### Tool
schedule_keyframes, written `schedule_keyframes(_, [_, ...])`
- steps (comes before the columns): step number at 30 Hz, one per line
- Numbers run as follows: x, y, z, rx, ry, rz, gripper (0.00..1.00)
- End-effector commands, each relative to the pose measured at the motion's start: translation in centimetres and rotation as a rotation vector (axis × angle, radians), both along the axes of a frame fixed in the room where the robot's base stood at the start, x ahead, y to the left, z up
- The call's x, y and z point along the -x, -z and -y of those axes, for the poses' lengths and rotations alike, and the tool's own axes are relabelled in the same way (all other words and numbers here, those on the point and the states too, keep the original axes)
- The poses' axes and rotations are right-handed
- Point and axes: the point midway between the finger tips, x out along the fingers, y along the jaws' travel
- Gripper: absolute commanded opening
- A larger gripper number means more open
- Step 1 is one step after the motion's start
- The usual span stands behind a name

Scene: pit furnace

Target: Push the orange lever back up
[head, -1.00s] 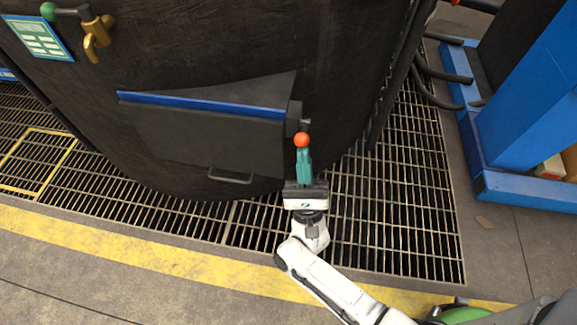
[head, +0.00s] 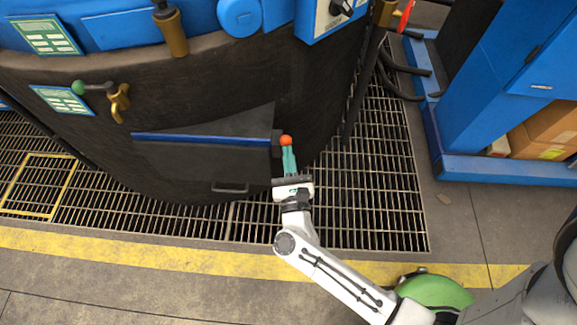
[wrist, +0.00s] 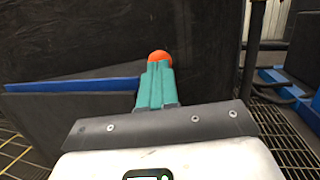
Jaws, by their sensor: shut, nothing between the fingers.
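The orange lever's round knob (head: 286,141) shows at the right end of the dark hatch with the blue top edge (head: 205,137) on the black furnace wall. My gripper (head: 287,152) has its teal fingers shut, with nothing between them. In the head view its tips are right at the lower side of the knob. In the wrist view the orange knob (wrist: 159,57) shows just beyond the fingertips (wrist: 157,66), which hide its lower part. Whether they touch cannot be told. The lever's shaft is mostly hidden.
Hoses (head: 400,75) and a blue cabinet frame (head: 500,166) stand at right. A floor grating (head: 375,190) and a yellow stripe (head: 150,257) lie below the furnace; the grating right of my gripper is clear.

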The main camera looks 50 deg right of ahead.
Motion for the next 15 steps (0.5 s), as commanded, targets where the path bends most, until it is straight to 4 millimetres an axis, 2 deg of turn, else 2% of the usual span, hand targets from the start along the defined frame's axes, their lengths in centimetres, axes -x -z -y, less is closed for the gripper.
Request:
schedule_keyframes(1, [-0.1, -1.6, 0.3, -0.027, 0.004, -0.019, 0.00])
schedule_keyframes(15, [-1.3, -2.6, 2.0, -0.252, 0.003, -0.184, 0.00])
